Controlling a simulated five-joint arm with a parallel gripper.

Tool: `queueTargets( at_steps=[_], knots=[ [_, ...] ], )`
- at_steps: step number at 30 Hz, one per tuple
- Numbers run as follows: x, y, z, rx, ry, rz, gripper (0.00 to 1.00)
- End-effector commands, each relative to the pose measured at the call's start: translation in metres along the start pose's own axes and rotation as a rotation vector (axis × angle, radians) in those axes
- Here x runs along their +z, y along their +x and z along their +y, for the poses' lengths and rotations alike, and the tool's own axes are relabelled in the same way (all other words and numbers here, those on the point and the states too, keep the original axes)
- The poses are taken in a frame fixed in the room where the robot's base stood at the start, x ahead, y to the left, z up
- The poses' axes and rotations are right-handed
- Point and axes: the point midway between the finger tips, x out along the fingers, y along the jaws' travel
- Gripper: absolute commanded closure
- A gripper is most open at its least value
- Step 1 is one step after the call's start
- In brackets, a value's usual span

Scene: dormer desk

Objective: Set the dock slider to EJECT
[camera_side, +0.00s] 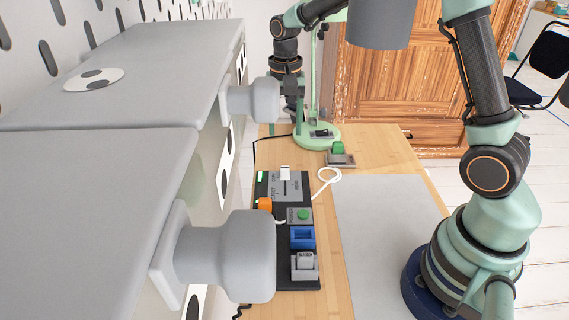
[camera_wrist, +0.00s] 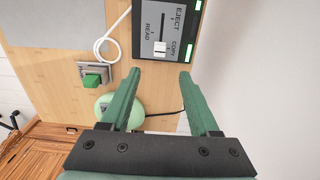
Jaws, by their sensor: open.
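The dock is a black panel (camera_side: 265,190) on the desk in the side view, with a grey slider plate (camera_side: 293,188) at its far end. In the wrist view the slider plate (camera_wrist: 172,8) carries the words READ, COPY and EJECT. The white slider knob (camera_wrist: 160,47) sits at the lower end of its slot, between READ and COPY and away from EJECT. It also shows in the side view (camera_side: 285,173). My gripper (camera_wrist: 158,74) is open and empty, its fingertips apart on either side just below the knob in the picture. Its fingers are hard to make out in the side view.
The dock also has an orange knob (camera_side: 265,204), a green button (camera_side: 303,214) and a blue part (camera_side: 302,238). A green button box (camera_side: 338,154), white cable (camera_side: 328,175) and lamp base (camera_side: 317,138) stand nearby. Large grey handles (camera_side: 235,255) jut out from the left.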

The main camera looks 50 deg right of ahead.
Motion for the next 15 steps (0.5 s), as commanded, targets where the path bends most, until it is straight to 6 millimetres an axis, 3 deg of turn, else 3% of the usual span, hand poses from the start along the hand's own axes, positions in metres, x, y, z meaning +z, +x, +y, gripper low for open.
queueTargets(
  at_steps=[5, 15],
  knots=[
    [-0.001, 0.014, 0.0, 0.004, 0.007, -0.004, 0.38],
    [0.001, 0.076, 0.001, 0.006, 0.005, -0.006, 0.38]
  ],
)
